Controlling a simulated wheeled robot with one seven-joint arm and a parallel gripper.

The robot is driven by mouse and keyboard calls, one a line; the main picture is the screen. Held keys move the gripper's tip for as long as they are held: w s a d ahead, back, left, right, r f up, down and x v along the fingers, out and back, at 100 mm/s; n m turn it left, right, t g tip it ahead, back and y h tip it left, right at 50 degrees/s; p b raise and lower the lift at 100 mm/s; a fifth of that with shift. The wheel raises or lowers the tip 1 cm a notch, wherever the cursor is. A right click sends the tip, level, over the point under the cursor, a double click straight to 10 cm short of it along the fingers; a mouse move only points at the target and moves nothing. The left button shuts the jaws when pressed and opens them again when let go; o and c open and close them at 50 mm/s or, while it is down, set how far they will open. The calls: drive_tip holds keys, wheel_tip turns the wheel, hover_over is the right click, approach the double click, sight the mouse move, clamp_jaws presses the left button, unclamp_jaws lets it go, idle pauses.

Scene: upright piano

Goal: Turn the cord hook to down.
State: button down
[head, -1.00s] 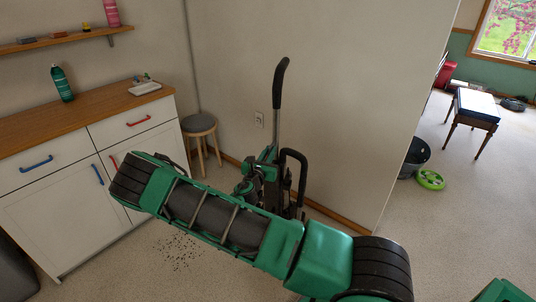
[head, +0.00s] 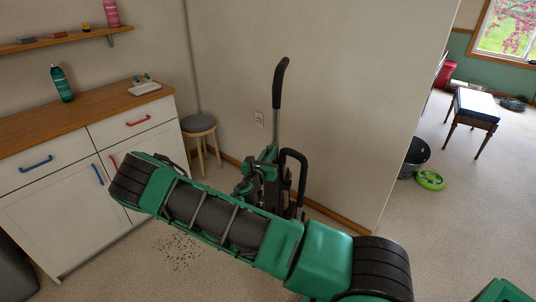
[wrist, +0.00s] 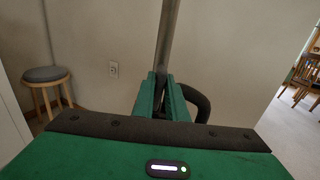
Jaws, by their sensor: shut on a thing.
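An upright vacuum cleaner stands by the wall corner. Its black-topped handle (head: 280,82) rises on a grey pole (head: 276,130); the pole also shows in the wrist view (wrist: 168,40). My gripper (wrist: 162,78) has its two green fingers close together at the pole, shut on a small dark part that I take to be the cord hook (wrist: 161,79). The fingers hide most of this part, so its direction cannot be told. A black curved loop (wrist: 200,100) lies just right of the fingers. In the head view my arm covers the vacuum's lower part.
A round stool (head: 199,124) stands left of the vacuum, by white cabinets (head: 60,205) with a wooden top. The wall (head: 340,110) is close behind. Dark specks (head: 178,251) lie on the floor. A dark bin (head: 416,157) and a green ring (head: 431,180) stand to the right.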

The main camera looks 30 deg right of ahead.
drive_tip(key=shift+w+a+f, duration=0.1)
drive_tip(key=shift+a+f, duration=0.1)
drive_tip(key=shift+f, duration=0.05)
idle(0.6)
drive_tip(key=c, duration=1.8)
unclamp_jaws()
drive_tip(key=shift+d+r, duration=0.1)
drive_tip(key=v, duration=1)
drive_tip(key=shift+s+a, duration=0.25)
drive_tip(key=shift+a, duration=0.05)
